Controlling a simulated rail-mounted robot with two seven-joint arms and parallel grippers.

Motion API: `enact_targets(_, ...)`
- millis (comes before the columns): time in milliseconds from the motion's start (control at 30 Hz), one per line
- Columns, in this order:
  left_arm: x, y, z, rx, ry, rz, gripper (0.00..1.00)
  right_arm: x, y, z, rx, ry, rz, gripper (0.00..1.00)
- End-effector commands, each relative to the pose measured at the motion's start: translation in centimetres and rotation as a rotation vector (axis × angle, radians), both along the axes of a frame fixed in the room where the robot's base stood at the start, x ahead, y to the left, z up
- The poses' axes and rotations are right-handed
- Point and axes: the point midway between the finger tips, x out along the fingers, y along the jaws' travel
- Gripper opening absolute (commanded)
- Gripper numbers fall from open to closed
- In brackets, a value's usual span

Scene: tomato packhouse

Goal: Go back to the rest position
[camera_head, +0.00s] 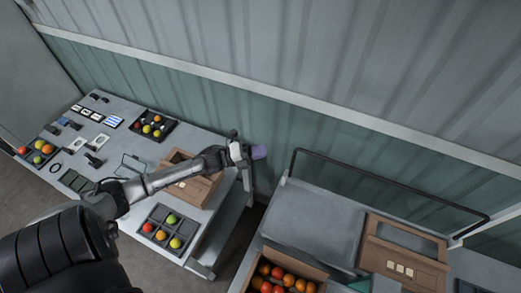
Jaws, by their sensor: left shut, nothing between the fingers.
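My left arm comes in from the lower left and reaches across the left table. My left gripper (250,152) is at the table's right end, above the gap between the two tables, close to the green wall. It is shut and holds nothing. My right gripper is not in view.
The left table (127,146) bears trays of tomatoes, small devices and a brown wooden box (201,190) under my forearm. The right table (316,221) has a black rail (390,182), a wooden box (403,250) and a crate of tomatoes (262,255). A corrugated wall runs behind.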

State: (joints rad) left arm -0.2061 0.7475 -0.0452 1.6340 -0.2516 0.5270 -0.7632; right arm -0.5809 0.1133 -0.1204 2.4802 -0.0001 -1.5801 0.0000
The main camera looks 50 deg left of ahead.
Motion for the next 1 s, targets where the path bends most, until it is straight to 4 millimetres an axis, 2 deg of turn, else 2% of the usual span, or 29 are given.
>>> enact_targets(400,0.0,0.0,0.0,-0.008,0.004,-0.001,0.0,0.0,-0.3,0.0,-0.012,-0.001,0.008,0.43)
enact_targets(533,0.4,0.7,-0.6,-0.071,0.077,0.041,0.0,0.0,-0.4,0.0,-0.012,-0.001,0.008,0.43)
enact_targets(667,1.5,3.4,-2.6,-0.146,0.232,0.22,0.0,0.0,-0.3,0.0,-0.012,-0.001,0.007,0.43)
enact_targets(800,2.0,6.4,-4.3,-0.259,0.4,0.471,0.0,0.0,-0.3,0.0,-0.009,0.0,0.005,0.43)
enact_targets(1000,1.0,8.0,-4.5,-0.433,0.569,0.796,0.0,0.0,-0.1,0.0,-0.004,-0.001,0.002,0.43)
